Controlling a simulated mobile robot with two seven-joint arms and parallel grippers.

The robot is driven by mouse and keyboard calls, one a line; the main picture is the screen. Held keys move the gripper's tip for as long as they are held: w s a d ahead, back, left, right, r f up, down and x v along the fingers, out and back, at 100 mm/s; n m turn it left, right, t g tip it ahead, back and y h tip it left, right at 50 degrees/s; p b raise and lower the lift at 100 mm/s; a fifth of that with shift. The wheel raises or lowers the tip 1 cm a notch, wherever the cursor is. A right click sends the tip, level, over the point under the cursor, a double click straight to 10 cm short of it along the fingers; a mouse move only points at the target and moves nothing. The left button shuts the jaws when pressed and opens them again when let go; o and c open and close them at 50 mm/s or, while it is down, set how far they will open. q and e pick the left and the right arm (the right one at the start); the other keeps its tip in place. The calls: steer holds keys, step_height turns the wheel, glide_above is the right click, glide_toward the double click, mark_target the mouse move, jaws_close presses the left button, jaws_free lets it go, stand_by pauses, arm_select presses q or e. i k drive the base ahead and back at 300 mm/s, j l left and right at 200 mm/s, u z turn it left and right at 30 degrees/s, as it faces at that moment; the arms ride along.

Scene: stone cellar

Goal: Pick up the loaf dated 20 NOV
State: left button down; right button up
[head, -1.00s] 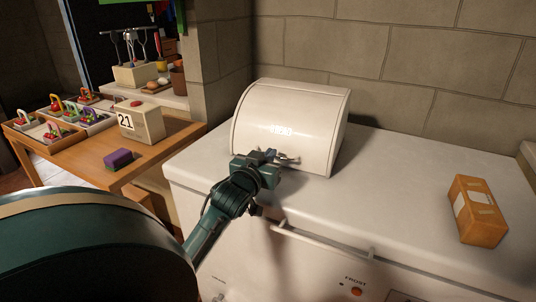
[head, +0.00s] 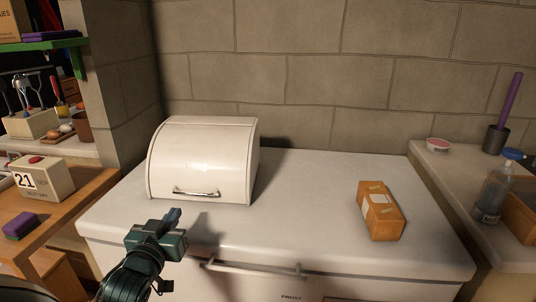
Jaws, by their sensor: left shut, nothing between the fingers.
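A white bread bin (head: 205,150) stands on the white chest freezer (head: 310,215), its curved lid closed and its metal handle (head: 197,193) low on the front. An orange-brown wrapped loaf-shaped package (head: 381,222) with pale labels lies on the freezer's right part; I cannot read any date on it. No loaf shows in the bin, whose inside is hidden. My left gripper (head: 173,217) is shut and empty, in front of and below the bin's handle, apart from it. My right gripper is not in view.
A wooden table at left holds a block calendar (head: 44,180) reading 21 and a purple sponge (head: 21,225). A counter at right carries a bottle (head: 492,196) and a dark cup (head: 495,139) with a purple stick. The freezer top between bin and package is clear.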

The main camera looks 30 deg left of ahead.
mark_target(384, 220)
steer(key=k+l, duration=0.25)
steer(key=k, duration=0.2)
steer(key=k+l, duration=0.3)
steer(key=k, duration=0.2)
